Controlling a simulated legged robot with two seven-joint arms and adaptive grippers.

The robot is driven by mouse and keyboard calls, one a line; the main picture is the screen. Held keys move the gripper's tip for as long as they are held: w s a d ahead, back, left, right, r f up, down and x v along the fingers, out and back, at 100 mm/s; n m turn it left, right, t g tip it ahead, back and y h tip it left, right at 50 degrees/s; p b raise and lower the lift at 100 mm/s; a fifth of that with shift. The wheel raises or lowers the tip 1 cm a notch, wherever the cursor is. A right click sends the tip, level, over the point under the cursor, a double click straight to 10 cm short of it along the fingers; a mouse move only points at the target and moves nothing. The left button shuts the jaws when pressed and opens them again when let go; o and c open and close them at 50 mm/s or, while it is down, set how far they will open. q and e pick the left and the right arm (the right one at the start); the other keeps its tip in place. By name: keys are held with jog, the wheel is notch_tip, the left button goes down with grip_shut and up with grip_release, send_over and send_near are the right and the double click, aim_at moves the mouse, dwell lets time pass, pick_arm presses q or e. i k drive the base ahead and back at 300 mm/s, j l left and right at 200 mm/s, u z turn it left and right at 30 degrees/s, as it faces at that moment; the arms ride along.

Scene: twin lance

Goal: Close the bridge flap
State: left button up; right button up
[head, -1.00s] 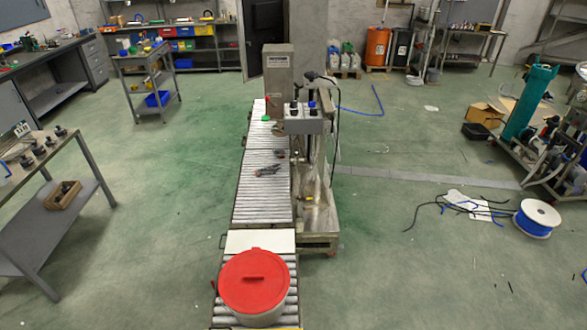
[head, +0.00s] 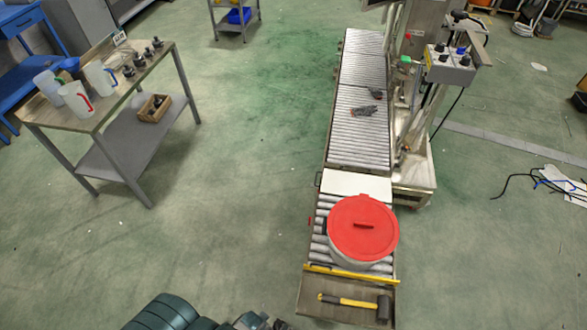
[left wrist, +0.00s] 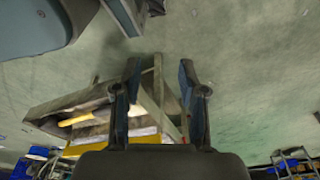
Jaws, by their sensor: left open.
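A pale flat plate (head: 357,184), which looks like the bridge flap, lies between the far and near roller sections of the conveyor (head: 360,130). It looks level, but its exact tilt is hard to tell. A grey drum with a red lid (head: 363,228) stands on the near rollers, just in front of the plate. My left gripper (left wrist: 160,68) is open and empty in the left wrist view, its fingers well apart. Part of my left arm (head: 165,314) shows at the bottom of the head view, left of the conveyor and away from the plate. My right gripper is not in view.
A yellow bar (head: 350,274) crosses the conveyor's near end. A hammer (head: 350,301) lies on the shelf there. A control box (head: 450,65) stands beside the far rollers. A table with jugs (head: 100,90) is at left. The floor between is clear.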

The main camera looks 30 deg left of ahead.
aim_at(339, 182)
jog(key=j, duration=1.6)
jog(key=i+j, duration=0.7)
jog(key=j, duration=0.15)
